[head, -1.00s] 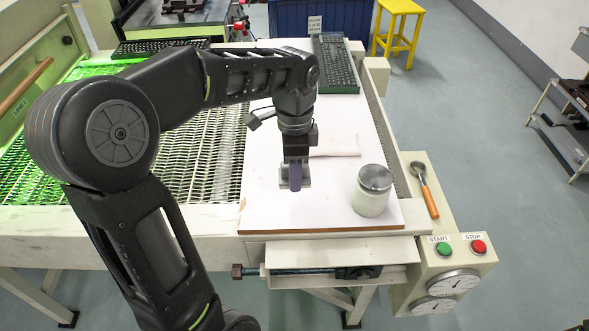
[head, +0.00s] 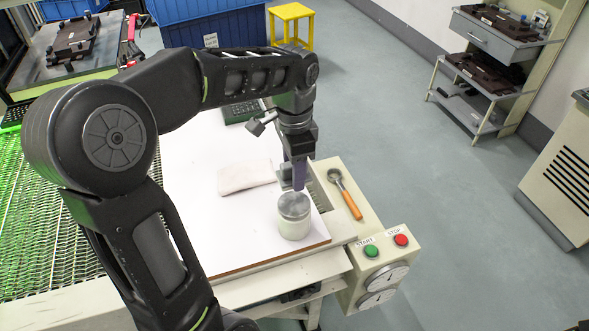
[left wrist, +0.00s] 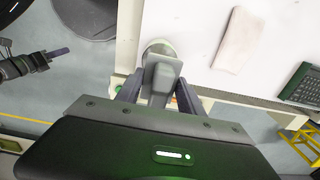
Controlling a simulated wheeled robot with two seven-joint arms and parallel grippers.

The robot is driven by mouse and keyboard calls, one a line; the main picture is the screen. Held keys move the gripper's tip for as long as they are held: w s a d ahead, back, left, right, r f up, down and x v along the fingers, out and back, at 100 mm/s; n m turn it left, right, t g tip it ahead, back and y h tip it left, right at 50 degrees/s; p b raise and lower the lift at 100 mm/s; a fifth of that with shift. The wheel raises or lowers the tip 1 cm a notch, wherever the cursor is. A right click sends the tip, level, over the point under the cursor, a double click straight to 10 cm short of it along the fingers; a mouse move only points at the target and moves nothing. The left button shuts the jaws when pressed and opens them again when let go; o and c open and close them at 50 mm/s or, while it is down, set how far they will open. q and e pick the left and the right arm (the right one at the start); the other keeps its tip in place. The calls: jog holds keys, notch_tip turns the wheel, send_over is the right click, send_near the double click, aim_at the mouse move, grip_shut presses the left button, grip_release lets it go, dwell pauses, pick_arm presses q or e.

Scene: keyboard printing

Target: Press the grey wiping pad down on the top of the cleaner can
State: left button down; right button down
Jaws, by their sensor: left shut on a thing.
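The cleaner can (head: 293,222) is a white jar with a round grey top (head: 293,205), upright near the front right corner of the white board. My left gripper (head: 298,185) is shut on the grey wiping pad (head: 285,174), which mostly hides behind a finger. The gripper points down at the can's far edge; contact with the top cannot be told. In the left wrist view the pad (left wrist: 161,74) sits between the fingers, and the can (left wrist: 157,47) shows partly behind it. A dark gripper with a purple finger, apparently my right one (left wrist: 60,51), shows at that view's left.
A folded pale cloth (head: 245,177) lies on the white board (head: 200,225) behind the can. An orange-handled tool (head: 346,195) lies on the side panel with the START (head: 371,251) and STOP (head: 401,240) buttons. A keyboard (head: 240,111) lies at the back.

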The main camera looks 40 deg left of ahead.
pick_arm(q)
jog(key=shift+w+d, duration=0.1)
jog(key=shift+n, duration=0.3)
jog(key=shift+f, duration=0.2)
jog(key=b, duration=0.4)
send_over(294, 203)
notch_tip(294, 203, down, 4)
jog(key=shift+f, duration=0.2)
jog(key=shift+f+b, duration=0.75)
jog(key=shift+f, duration=0.5)
jog(key=shift+f+b, duration=0.55)
jog(key=shift+f, duration=0.25)
dwell(0.7)
notch_tip(294, 203, up, 7)
jog(key=p, duration=0.6)
